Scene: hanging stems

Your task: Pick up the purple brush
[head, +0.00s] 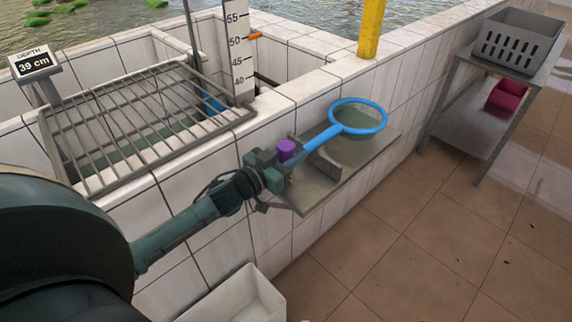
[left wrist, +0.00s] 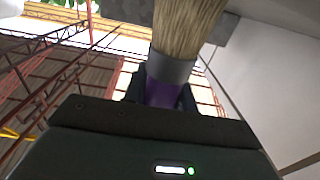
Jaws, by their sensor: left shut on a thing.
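The purple brush shows in the left wrist view as a purple handle (left wrist: 163,94), a grey metal collar (left wrist: 172,68) and pale bristles (left wrist: 187,25) that run out of the top of the picture. My left gripper (left wrist: 162,98) is shut on the purple handle, just below the collar. In the head view a short purple piece (head: 286,149) stands up at the fingers of my left gripper (head: 276,168), over the left end of the grey shelf. The bristles cannot be made out there. My right gripper is not in view.
A blue-rimmed net (head: 358,103) lies on the grey wall shelf (head: 345,165), its handle reaching toward my gripper. A metal rack (head: 140,125) covers part of the tiled tank. A white bin (head: 235,300) stands below my arm. A side table with a grey crate (head: 518,40) is at right.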

